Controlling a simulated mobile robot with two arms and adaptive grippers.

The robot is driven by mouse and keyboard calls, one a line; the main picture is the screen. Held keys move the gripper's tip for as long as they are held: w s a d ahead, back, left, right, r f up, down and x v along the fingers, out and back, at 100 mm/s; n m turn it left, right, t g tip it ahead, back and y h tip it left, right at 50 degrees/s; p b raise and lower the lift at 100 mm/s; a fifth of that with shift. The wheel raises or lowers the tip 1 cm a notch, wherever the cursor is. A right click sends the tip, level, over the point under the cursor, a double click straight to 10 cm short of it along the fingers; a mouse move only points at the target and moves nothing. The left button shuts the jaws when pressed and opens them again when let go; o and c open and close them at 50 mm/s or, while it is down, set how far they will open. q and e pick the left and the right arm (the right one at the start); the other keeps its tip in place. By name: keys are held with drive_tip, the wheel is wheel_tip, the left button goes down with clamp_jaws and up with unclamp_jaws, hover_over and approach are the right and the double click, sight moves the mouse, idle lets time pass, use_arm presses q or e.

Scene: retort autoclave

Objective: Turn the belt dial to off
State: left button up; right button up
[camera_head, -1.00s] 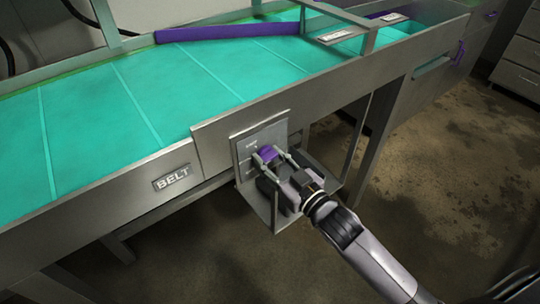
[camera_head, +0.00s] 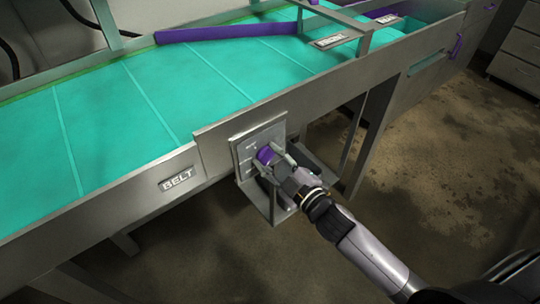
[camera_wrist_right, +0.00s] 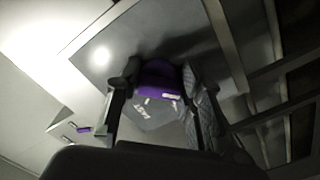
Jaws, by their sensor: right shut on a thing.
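The purple belt dial (camera_head: 266,155) is on a grey plate (camera_head: 245,148) on the front of the conveyor. A "BELT" label (camera_head: 177,180) is to its left. My right gripper (camera_head: 270,159) comes from the lower right and is shut on the dial, one finger on each side. In the right wrist view the dial (camera_wrist_right: 158,78) sits between the dark fingers, above a pale piece with the word "FAST". The dial's pointer is too small to read in the head view. My left gripper is not in view.
The teal conveyor belt (camera_head: 100,110) runs behind the dial plate, with a purple guide bar (camera_head: 220,31) across it. A bracket (camera_head: 272,213) surrounds the dial from below. A purple handle (camera_head: 456,45) is at the right. The stained floor (camera_head: 440,150) is open there.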

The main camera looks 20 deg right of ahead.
idle(0.3)
drive_tip(key=o, duration=1.2)
drive_tip(key=shift+c, duration=0.2)
drive_tip(key=v, duration=1.2)
